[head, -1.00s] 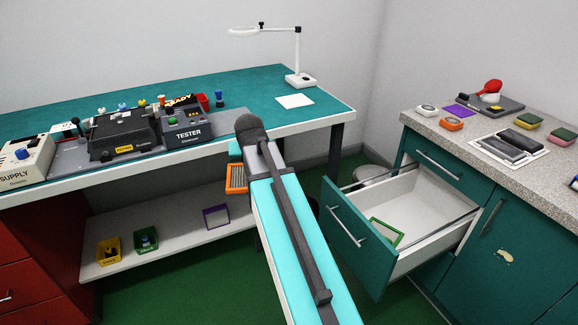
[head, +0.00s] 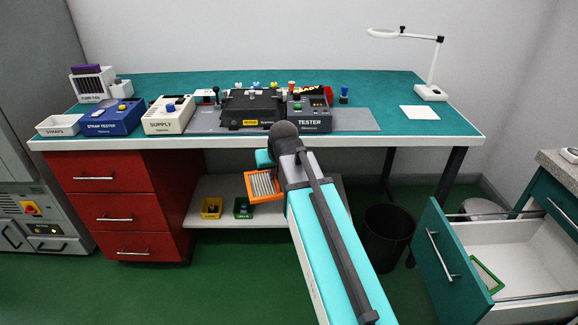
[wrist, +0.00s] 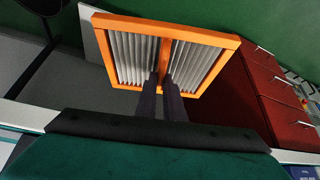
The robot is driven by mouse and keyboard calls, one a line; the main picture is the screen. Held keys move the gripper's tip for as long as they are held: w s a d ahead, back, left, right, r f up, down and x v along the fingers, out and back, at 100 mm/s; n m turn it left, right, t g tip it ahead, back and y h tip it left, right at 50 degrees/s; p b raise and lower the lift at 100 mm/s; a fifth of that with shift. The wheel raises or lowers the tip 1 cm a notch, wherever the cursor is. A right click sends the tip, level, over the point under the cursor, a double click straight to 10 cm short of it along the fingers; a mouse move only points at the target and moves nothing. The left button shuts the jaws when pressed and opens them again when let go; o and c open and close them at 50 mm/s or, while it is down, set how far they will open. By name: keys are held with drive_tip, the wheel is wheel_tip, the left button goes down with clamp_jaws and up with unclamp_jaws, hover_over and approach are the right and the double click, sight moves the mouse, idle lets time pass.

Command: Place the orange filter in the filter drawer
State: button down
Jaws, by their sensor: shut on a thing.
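The orange filter (head: 264,185), an orange frame with pale pleats, is held in front of the bench. In the wrist view the orange filter (wrist: 165,52) fills the upper middle, with my gripper's dark fingers (wrist: 163,88) shut on its near edge and middle bar. In the head view my gripper is mostly hidden behind my arm. The filter drawer (head: 520,245) is the open white drawer with a teal front at the right, well apart from the filter. A green-framed filter (head: 486,274) lies inside it.
The teal-topped bench (head: 385,90) carries a tester (head: 309,112), a supply (head: 168,115) and a lamp (head: 432,70). A lower shelf (head: 205,190) holds yellow and green bins. A black waste bin (head: 388,235) stands between bench and drawer. Green floor is clear at front left.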

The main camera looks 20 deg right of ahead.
sight(274, 185)
drive_tip(key=p, duration=0.1)
drive_tip(key=s+p, duration=0.1)
drive_tip(key=p, duration=0.1)
drive_tip(key=shift+s+a+r, duration=0.1)
drive_tip(key=shift+a+r, duration=0.2)
drive_tip(key=shift+a, duration=0.1)
drive_tip(key=s+p, duration=0.1)
drive_tip(key=p, duration=0.3)
drive_tip(key=shift+s+f, duration=0.1)
drive_tip(key=shift+f, duration=0.05)
drive_tip(key=shift+s+f+p, duration=0.1)
drive_tip(key=shift+f+p, duration=0.05)
drive_tip(key=shift+p, duration=0.25)
drive_tip(key=shift+s+f, duration=0.1)
drive_tip(key=shift+s, duration=0.1)
